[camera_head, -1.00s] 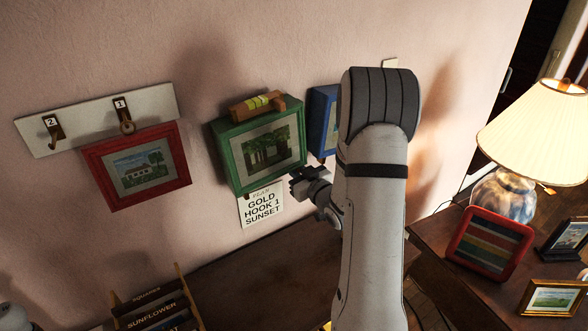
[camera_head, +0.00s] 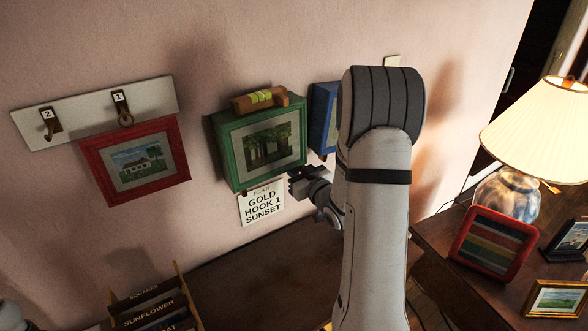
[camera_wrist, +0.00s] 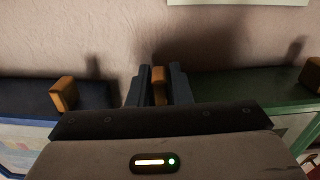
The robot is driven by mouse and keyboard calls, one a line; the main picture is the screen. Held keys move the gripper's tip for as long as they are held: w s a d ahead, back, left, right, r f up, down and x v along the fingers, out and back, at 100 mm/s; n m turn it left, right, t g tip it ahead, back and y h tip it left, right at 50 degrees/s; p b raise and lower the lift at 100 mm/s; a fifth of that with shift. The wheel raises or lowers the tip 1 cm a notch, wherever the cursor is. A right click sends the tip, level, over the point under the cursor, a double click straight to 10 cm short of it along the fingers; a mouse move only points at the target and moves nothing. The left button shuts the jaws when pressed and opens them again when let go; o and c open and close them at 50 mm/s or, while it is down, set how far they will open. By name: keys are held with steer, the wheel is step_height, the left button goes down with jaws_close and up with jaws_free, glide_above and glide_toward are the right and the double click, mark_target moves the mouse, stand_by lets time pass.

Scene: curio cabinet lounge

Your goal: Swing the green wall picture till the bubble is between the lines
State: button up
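The green wall picture (camera_head: 228,155) shows trees and hangs on the wall in the head view. Its top edge looks about parallel to the hook rail. A wooden level (camera_head: 240,104) with a yellow-green vial (camera_head: 261,96) sits along its top; the bubble and lines are too small to read. My gripper (camera_head: 293,180) is at the picture's lower right corner. In the wrist view my gripper (camera_wrist: 160,88) has its dark fingers on both sides of a small wooden tab (camera_wrist: 160,94), seemingly shut on it, beside the green frame's edge (camera_wrist: 245,92).
A blue picture (camera_head: 318,105) hangs close to the right, partly behind my arm. A red picture (camera_head: 95,165) hangs left, under a white hook rail (camera_head: 80,116). A plan card (camera_head: 263,204) is below the green picture. A lamp (camera_head: 535,125) and framed pictures stand right.

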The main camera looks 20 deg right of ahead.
steer(key=o, duration=0.3)
steer(key=s, duration=0.2)
steer(key=s+d+b, duration=0.1)
steer(key=s, duration=0.4)
steer(key=shift+s+d+b, duration=0.3)
steer(key=shift+s+b, duration=0.05)
